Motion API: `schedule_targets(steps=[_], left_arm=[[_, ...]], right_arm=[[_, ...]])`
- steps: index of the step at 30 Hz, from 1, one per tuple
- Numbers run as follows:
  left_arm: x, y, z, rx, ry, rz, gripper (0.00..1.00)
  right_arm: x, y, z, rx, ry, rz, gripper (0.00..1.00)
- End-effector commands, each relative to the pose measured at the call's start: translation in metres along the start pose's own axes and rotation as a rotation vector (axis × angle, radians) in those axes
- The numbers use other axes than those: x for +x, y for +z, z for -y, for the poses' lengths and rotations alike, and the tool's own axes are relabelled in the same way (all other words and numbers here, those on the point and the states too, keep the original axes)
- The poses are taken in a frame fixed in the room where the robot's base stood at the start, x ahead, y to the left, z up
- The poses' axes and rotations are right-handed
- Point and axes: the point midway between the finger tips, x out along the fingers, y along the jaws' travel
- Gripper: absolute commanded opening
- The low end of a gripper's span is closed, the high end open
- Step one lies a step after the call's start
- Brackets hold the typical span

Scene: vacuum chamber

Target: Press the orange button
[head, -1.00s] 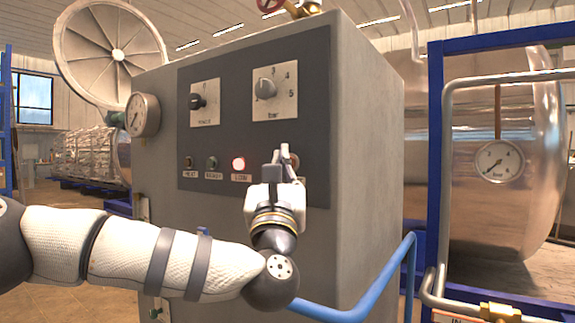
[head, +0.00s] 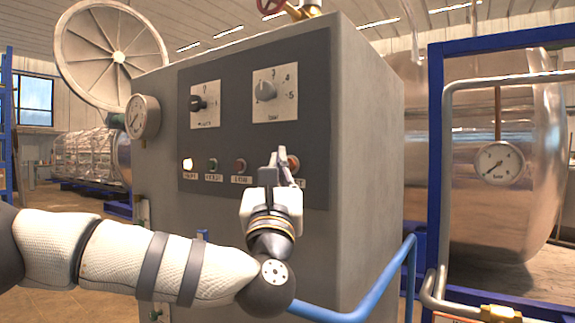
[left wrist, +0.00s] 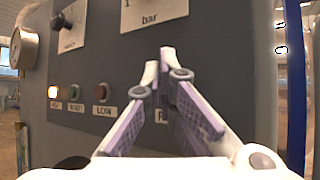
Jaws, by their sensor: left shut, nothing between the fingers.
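The orange button (head: 293,163) is at the right end of the lower row on the dark control panel (head: 225,130), partly hidden behind my left gripper (head: 279,158). My left gripper is shut and empty, its fingertips pointing at the panel just left of the button. I cannot tell whether it touches the panel. In the left wrist view the closed fingers (left wrist: 166,62) cover the button and part of its label. My right gripper is not in view.
A lit lamp (head: 187,164), a green lamp (head: 212,165) and a dark red lamp (head: 239,166) sit left of the button. Two knobs (head: 197,103) (head: 265,91) are above. A blue pipe (head: 370,295) runs at the lower right.

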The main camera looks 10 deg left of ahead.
Motion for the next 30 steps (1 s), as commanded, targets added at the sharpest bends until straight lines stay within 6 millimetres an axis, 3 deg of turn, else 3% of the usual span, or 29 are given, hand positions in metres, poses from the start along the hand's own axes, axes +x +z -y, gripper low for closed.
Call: schedule_targets(steps=[11, 30], left_arm=[[-0.004, 0.004, -0.003, -0.001, -0.001, 0.001, 0.00], [-0.038, 0.029, -0.028, -0.001, 0.000, 0.002, 0.00]], right_arm=[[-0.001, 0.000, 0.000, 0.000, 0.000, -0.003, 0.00], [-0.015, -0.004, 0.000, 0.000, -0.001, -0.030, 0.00]])
